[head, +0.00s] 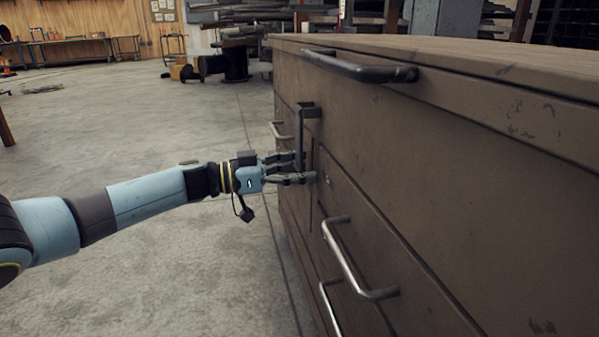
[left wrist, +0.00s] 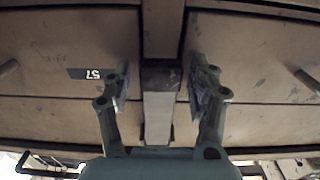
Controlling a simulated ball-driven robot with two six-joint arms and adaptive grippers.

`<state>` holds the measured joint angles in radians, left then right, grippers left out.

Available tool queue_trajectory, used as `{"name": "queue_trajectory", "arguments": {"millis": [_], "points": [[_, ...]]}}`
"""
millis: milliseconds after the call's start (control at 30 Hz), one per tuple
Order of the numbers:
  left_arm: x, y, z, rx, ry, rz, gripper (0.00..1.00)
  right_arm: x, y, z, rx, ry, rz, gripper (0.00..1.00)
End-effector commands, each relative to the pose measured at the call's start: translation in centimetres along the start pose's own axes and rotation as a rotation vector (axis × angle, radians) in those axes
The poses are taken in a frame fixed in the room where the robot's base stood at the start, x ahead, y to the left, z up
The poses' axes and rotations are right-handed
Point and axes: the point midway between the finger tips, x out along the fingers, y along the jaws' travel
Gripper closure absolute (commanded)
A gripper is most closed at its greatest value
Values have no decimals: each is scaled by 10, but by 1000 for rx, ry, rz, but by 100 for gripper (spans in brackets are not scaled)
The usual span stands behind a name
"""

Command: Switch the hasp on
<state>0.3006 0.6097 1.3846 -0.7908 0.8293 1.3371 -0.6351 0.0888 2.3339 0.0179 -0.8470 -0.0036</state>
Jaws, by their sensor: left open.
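The hasp (head: 299,130) is a dark metal bar with a bent top, upright on the drawer front of the brown cabinet (head: 440,170). In the left wrist view a bar that looks like the hasp (left wrist: 159,112) runs between my fingers, with a darker block at its upper end. My left gripper (head: 303,167) is open at the lower part of the hasp, with its fingers pointing at the cabinet front. In the left wrist view the left gripper (left wrist: 163,85) has one finger on each side of the bar, with gaps between. My right gripper is not in view.
A dark bar handle (head: 360,67) sticks out near the cabinet top. Metal drawer handles (head: 350,262) stick out below and right of my gripper. A number label (left wrist: 91,74) is on the cabinet front. The concrete floor (head: 130,130) to the left is open.

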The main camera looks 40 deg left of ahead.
Motion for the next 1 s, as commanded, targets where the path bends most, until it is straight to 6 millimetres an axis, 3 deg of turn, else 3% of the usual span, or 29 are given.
{"name": "queue_trajectory", "arguments": {"millis": [200,667,1000], "points": [[0,0,0,0,0,0,42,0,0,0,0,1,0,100],[0,0,0,0,0,0,100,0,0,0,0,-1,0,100],[0,0,-1,-1,-3,0,100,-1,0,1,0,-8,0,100]]}}
